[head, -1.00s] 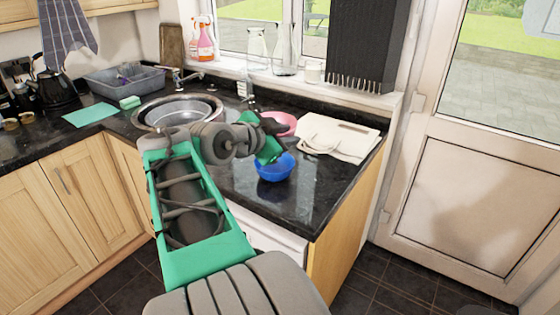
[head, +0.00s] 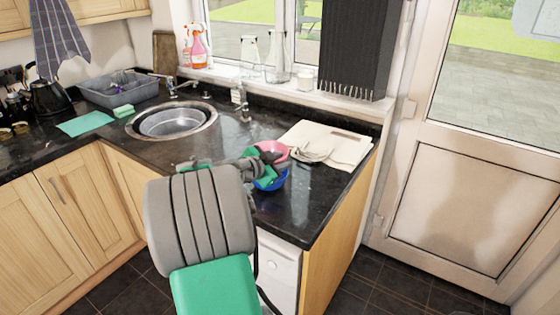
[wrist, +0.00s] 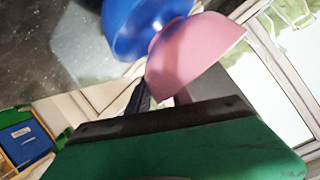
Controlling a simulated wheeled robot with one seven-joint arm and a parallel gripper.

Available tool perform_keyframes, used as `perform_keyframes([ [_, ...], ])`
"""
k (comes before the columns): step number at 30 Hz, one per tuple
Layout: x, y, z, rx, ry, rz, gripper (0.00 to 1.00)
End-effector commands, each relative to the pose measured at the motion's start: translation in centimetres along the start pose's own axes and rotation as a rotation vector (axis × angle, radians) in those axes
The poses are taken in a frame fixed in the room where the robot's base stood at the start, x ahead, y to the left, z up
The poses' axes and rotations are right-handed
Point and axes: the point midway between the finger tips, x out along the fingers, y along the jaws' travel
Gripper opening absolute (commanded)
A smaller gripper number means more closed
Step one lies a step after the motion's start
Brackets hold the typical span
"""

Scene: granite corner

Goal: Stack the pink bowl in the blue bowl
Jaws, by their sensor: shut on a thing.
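The pink bowl (head: 272,149) is at my gripper (head: 266,160), which is shut on it. In the wrist view the pink bowl (wrist: 195,52) is tilted in front of the fingers (wrist: 158,98). The blue bowl (head: 272,183) stands on the black counter. In the head view the pink bowl is just above the blue bowl and overlaps it. In the wrist view the blue bowl (wrist: 130,25) lies right behind the pink one. My gripper hides part of both bowls in the head view. I cannot tell whether the bowls touch.
A cream board or folded bag (head: 340,146) lies on the counter right of the bowls. A tap (head: 243,100) and the round sink (head: 172,122) are to the left. Glass bottles (head: 277,60) stand on the windowsill. The counter's front edge is close to the blue bowl.

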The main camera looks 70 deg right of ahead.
Motion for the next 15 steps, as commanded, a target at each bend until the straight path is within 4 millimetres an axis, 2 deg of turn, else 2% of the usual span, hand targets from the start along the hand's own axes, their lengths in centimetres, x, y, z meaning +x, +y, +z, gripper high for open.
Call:
perform_keyframes([
  [15, 0.37, 0.48, 0.86, 0.001, 0.0, 0.0, 0.0],
])
